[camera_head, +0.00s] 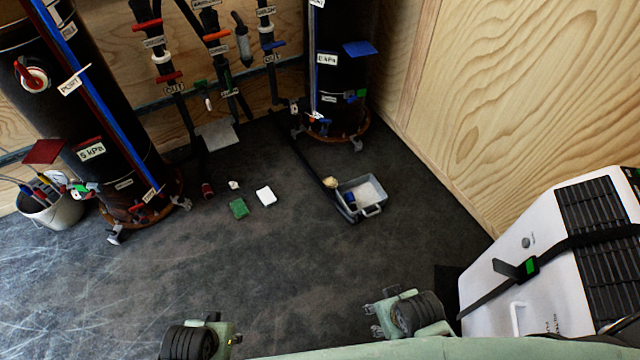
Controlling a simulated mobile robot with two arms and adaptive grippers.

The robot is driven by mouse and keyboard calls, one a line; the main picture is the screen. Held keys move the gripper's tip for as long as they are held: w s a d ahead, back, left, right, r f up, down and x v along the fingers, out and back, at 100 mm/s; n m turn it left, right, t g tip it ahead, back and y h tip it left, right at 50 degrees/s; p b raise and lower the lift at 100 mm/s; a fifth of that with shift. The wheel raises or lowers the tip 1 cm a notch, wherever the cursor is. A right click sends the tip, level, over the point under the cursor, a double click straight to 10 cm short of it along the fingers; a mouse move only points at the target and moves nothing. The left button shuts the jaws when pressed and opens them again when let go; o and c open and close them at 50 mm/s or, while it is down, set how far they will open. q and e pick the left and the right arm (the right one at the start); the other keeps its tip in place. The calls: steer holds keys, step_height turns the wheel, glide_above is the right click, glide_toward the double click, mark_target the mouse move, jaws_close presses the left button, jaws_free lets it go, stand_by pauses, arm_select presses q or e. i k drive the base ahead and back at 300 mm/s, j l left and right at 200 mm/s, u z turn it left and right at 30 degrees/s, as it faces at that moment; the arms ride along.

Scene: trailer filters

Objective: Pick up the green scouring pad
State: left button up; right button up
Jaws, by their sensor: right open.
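The green scouring pad (239,208) lies flat on the dark floor near the middle, left of a white pad and apart from it. My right gripper (374,318) is at the bottom, right of centre, open and empty, well away from the green pad. My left gripper (228,336) shows only partly at the bottom edge, on the near side of the pad. Its fingers are too small and too cut off to read. Nothing covers the green pad.
A white pad (265,196) and a small pale piece (234,185) lie beside the green pad. A grey tray (374,208) is to the right. A white strapped box (540,250) is at right. The near floor is clear.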

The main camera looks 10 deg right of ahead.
mark_target(239, 207)
steer(key=i+l+u, duration=0.2)
steer(key=i, duration=0.3)
steer(key=i+l+u, duration=0.25)
steer(key=i, duration=0.2)
steer(key=i+j, duration=0.05)
steer(key=j, duration=0.05)
